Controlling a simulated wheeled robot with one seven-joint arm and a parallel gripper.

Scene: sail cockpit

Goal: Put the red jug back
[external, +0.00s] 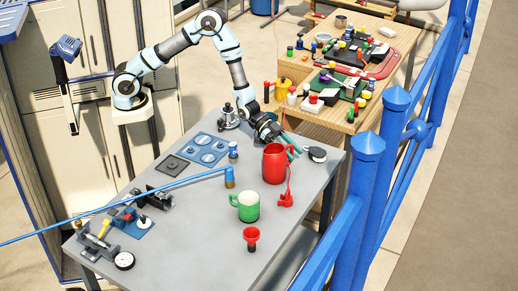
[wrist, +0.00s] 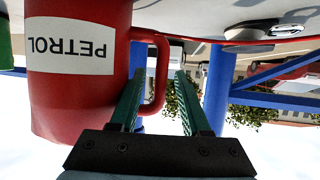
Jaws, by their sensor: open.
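The red jug (external: 274,164) stands upright on the grey table (external: 195,235), towards its right side. In the wrist view, which is upside down, the red jug (wrist: 80,95) fills the left and shows a white PETROL label and a looped handle. My gripper (external: 293,146) is just behind the jug, its green fingers partly hidden by it. In the wrist view my gripper (wrist: 160,76) is open, with the handle appearing between its two fingers. I cannot tell whether either finger touches the handle.
A green mug (external: 246,206), a red funnel (external: 251,236) and a small red item (external: 287,197) stand near the jug. A round black-and-white item (external: 316,153) lies right of my gripper. A long blue pole (external: 120,207) crosses the table. Blue railings (external: 368,190) run along the right.

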